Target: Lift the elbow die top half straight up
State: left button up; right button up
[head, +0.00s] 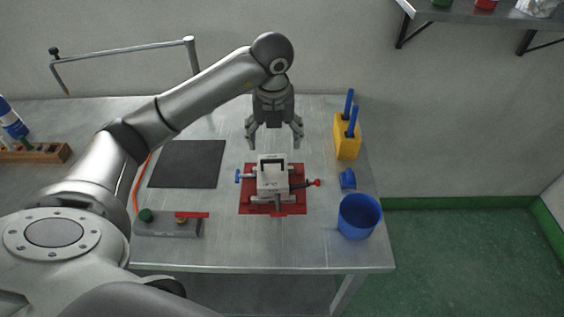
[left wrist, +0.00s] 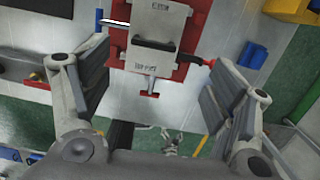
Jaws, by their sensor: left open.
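The elbow die top half (head: 272,175) is a light grey block with a black handle on top. It sits on the red base plate (head: 259,207) in the middle of the table, and clamps with blue and red ends stick out at its sides. In the left wrist view the die (left wrist: 158,37) shows at the top with its black handle across it. My left gripper (head: 275,146) is open and empty, fingers pointing down, just behind and above the die. Its two fingers (left wrist: 155,95) stand wide apart in the left wrist view, clear of the handle.
A yellow holder (head: 346,140), a small blue part (head: 347,179) and a blue cup (head: 359,216) stand on the right.

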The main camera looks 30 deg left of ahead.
aim_at(272, 160)
pick_arm(q)
jog(key=f, duration=0.2)
jog(key=s+f, duration=0.1)
jog(key=f, duration=0.1)
jog(key=shift+s+a+p, duration=0.1)
jog(key=shift+a+p, duration=0.15)
jog(key=shift+p, duration=0.15)
jog(key=shift+w+f, duration=0.25)
jog(key=shift+f, duration=0.05)
jog(key=f, duration=0.1)
jog(key=f+p, duration=0.2)
jog(key=f, duration=0.1)
jog(key=shift+w+a+f, duration=0.1)
jog(key=shift+w+a, duration=0.2)
jog(key=shift+w, duration=0.1)
jog(key=shift+f, duration=0.2)
jog(key=shift+w+f, duration=0.1)
jog(key=c, duration=1.8)
pick_arm(e)
jog(key=shift+g, duration=0.3)
jog(key=s+r, duration=0.1)
jog(key=s, duration=0.1)
jog(key=s+r, duration=0.2)
jog(key=shift+s+d+r, duration=0.15)
jog(key=shift+s, duration=0.05)
